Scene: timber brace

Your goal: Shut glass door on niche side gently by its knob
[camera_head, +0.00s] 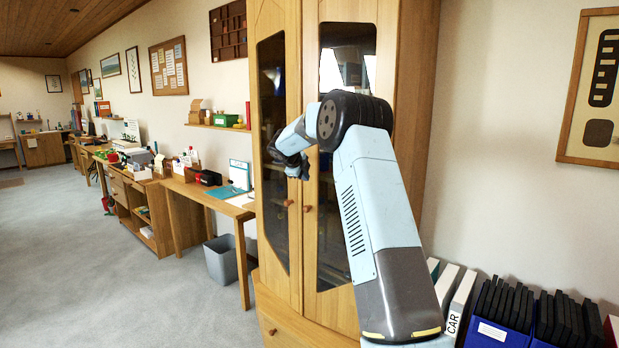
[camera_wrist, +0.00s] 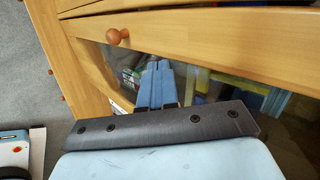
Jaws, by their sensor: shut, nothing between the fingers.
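A tall wooden cabinet has two glass doors. The left glass door (camera_head: 273,150) and the right glass door (camera_head: 333,240) each have a round wooden knob by the middle seam: the left knob (camera_head: 287,203) and the right knob (camera_head: 307,208). Both doors look shut or nearly so; I cannot tell a small gap. My gripper (camera_head: 297,172) is in front of the doors, a little above the knobs. In the wrist view its blue fingers (camera_wrist: 160,66) are together and empty, in front of glass, apart from a wooden knob (camera_wrist: 117,36). My arm hides part of the right door.
A drawer (camera_head: 290,318) with a knob is below the doors. A desk (camera_head: 205,187) and a grey bin (camera_head: 225,260) stand left of the cabinet. White binders (camera_head: 450,290) and blue file boxes (camera_head: 497,333) are at the lower right. Open floor lies at the left.

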